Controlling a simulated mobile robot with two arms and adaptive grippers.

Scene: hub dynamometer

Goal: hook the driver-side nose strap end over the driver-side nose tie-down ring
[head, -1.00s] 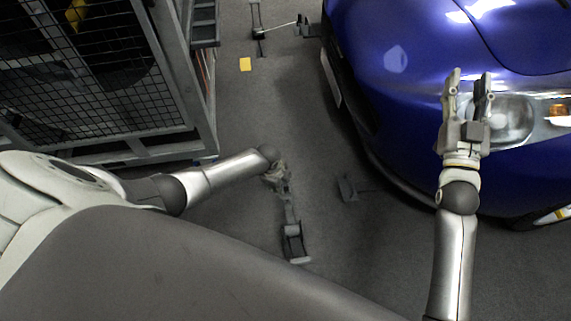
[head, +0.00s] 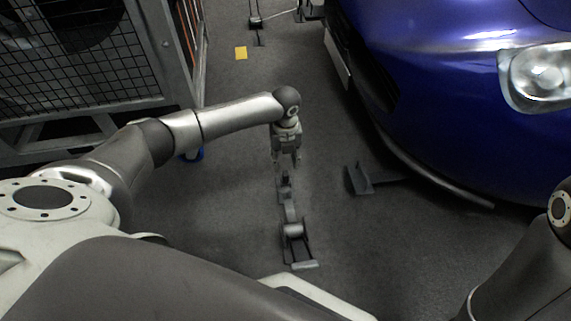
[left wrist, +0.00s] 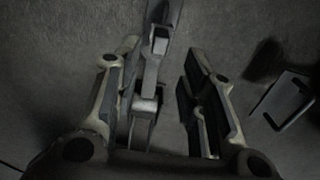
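My left gripper (head: 286,163) points down over the inner end of the dark strap assembly (head: 292,230) on the floor. In the left wrist view its fingers (left wrist: 165,62) are open, with a grey strap end piece (left wrist: 151,65) between them, nearer the left finger; I cannot tell whether they touch. A dark upright bracket (head: 358,180), seemingly the driver-side nose tie-down ring, stands to the right beside the car's nose. It also shows at the right of the left wrist view (left wrist: 284,100). Its opening is unclear in the head view. My right gripper is out of view.
The blue car (head: 440,100) fills the upper right, its bumper overhanging the floor near the bracket. A mesh-sided metal cage (head: 70,75) stands at upper left. Another floor anchor with a line (head: 275,17) is at the top.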

